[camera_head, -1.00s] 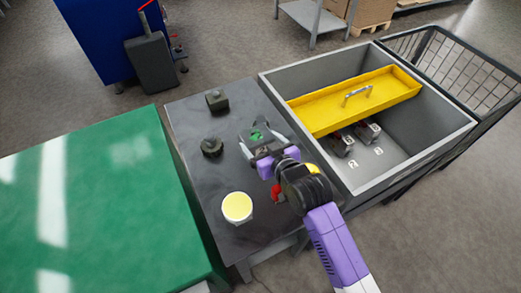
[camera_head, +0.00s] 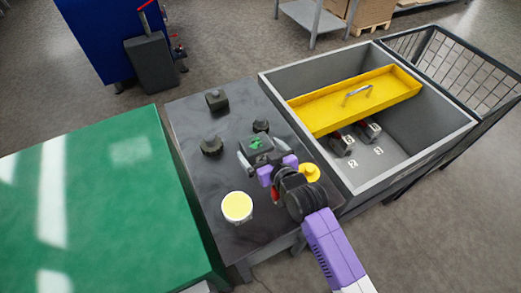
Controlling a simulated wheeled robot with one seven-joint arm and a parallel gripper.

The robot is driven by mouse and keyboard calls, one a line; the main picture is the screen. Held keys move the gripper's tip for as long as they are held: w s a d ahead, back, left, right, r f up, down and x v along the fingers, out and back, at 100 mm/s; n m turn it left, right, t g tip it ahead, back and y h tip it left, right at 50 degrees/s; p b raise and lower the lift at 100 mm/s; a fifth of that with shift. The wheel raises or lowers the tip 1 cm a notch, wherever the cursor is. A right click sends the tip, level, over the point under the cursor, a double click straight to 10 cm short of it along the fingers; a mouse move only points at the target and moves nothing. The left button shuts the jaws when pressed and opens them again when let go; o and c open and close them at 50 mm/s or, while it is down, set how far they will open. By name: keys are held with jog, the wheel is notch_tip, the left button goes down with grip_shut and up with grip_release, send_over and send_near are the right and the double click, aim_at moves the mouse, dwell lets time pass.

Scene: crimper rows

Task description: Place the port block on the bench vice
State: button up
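My gripper (camera_head: 259,153) is over the dark workbench, its two grey fingers on either side of a dark grey block with a green top (camera_head: 256,144). The fingers appear closed on it, and their contact faces are too small to see. I cannot tell for certain that this is the port block. A dark, square-based piece (camera_head: 217,100) stands at the bench's back left; it may be the bench vice, but its details are unclear. A black round piece (camera_head: 212,146) lies left of my gripper, and another (camera_head: 261,126) sits just behind it.
A yellow round piece (camera_head: 310,172) is beside my wrist. A grey bin (camera_head: 450,122) with a yellow tray (camera_head: 330,112) adjoins on the right, a green surface (camera_head: 100,200) on the left.

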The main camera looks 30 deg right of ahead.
jog(key=shift+r, duration=0.25)
jog(key=v, duration=1.2)
jog(key=s, duration=0.6)
jog(key=s+f, duration=0.1)
jog(key=s, duration=0.2)
jog(key=shift+s+a, duration=0.1)
jog(key=shift+a, duration=0.2)
jog(key=s+r, duration=0.4)
jog(key=s, duration=0.5)
jog(key=s+a+r+t, duration=0.1)
jog(key=s+r, duration=0.4)
jog(key=s, duration=0.4)
jog(key=shift+s+r, duration=0.15)
jog(key=shift+s, duration=0.05)
